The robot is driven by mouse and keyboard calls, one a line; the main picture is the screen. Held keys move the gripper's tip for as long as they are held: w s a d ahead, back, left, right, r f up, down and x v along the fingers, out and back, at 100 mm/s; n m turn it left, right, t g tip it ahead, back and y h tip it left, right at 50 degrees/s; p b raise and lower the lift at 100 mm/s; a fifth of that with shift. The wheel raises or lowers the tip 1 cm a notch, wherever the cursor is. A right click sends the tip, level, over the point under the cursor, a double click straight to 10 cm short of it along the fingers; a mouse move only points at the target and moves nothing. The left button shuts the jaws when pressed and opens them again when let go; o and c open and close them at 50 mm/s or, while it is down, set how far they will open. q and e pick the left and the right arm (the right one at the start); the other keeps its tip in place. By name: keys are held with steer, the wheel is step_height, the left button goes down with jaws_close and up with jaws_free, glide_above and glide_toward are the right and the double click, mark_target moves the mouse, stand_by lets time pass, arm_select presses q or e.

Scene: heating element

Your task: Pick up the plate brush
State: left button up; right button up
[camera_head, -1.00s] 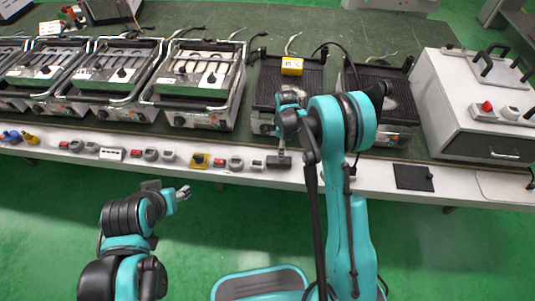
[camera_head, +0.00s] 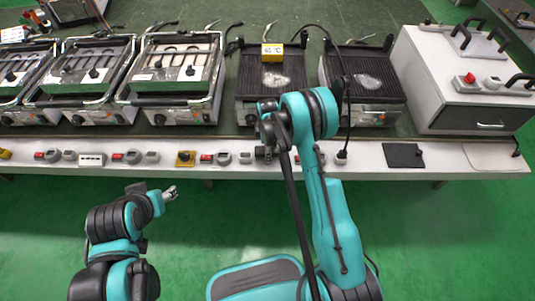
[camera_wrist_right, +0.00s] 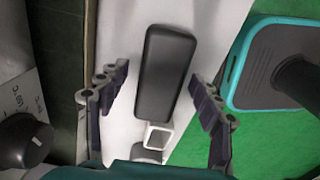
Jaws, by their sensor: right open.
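In the right wrist view, a dark oblong block with rounded ends (camera_wrist_right: 168,70) lies on the white front ledge, with a small pale square frame (camera_wrist_right: 157,135) at its near end. It looks like the plate brush, but I cannot tell for sure. My right gripper (camera_wrist_right: 158,76) is open, with one finger on each side of the block and gaps between. In the head view my right gripper (camera_head: 265,152) points down at the ledge, and the block cannot be made out clearly there. My left gripper (camera_head: 171,191) hangs over the green floor, away from the ledge; its jaws are too small to judge.
Contact grills (camera_head: 180,75) stand in a row on the dark green table. A yellow display block (camera_head: 272,51) sits on one. Red and grey switches (camera_head: 125,157) line the white ledge (camera_head: 365,157). A black pad (camera_head: 403,155) and a white cabinet (camera_head: 455,110) are at right.

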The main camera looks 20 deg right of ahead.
steer(key=shift+r, duration=0.1)
steer(key=shift+c, duration=0.4)
steer(key=c, duration=1.3)
steer(key=shift+r+p, duration=0.35)
steer(key=shift+r, duration=0.2)
steer(key=r+p, duration=0.1)
steer(key=r, duration=0.1)
steer(key=d+r+p, duration=0.1)
steer(key=r, duration=0.1)
steer(key=shift+s, duration=0.15)
steer(key=s+d+r+p, duration=0.1)
steer(key=d+r, duration=0.1)
steer(key=d, duration=0.1)
steer(key=s+d+r+p, duration=0.1)
steer(key=d+r, duration=0.1)
steer(key=d, duration=0.1)
steer(key=s+d+r+p, duration=0.1)
steer(key=d+r, duration=0.1)
steer(key=d, duration=0.2)
steer(key=shift+d, duration=0.1)
